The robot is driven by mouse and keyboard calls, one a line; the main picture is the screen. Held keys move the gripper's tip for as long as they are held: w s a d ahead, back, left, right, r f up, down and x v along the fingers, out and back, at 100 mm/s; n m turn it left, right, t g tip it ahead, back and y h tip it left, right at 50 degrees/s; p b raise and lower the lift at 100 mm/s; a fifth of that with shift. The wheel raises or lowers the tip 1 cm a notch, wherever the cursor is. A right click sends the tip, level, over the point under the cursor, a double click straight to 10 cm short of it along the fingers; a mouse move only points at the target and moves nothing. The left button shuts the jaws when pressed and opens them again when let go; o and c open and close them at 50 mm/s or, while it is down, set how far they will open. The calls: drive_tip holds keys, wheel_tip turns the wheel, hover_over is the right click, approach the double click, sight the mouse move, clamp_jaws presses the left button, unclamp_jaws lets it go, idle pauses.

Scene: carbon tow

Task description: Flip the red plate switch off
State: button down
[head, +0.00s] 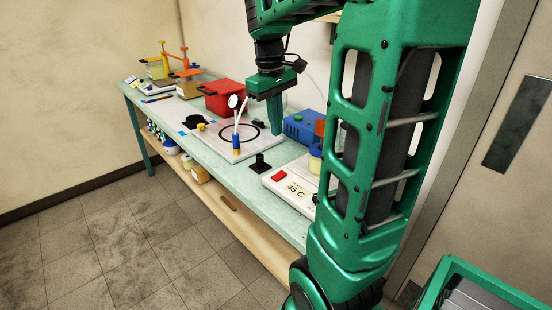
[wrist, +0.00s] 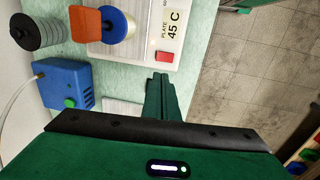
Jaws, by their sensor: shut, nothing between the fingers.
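The red plate switch (head: 279,176) is a small red rocker on the front of a white hot plate (head: 272,187) whose label reads 45 C. In the wrist view the red switch (wrist: 164,57) sits beside the "PLATE 45 C" label on the white hot plate (wrist: 150,40). My gripper (head: 276,132) points down above the bench, behind the hot plate in the head view. In the wrist view my gripper (wrist: 160,78) is shut and empty, its tips just below the switch in the picture. I cannot tell whether they touch the plate.
The bench's front edge (head: 215,175) borders open floor.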

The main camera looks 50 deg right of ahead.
sight(277, 175)
drive_tip(key=f, duration=0.4)
drive_tip(key=d+f, duration=0.1)
drive_tip(key=f, duration=0.9)
drive_tip(key=shift+d, duration=0.35)
drive_tip(key=shift+s+f, duration=0.1)
drive_tip(key=shift+f, duration=0.05)
drive_tip(key=shift+a, duration=0.8)
drive_tip(key=shift+r, duration=0.3)
wheel_tip(277, 175, up, 14)
drive_tip(key=a, duration=0.1)
drive_tip(key=shift+a+f, duration=0.2)
drive_tip(key=shift+a, duration=0.1)
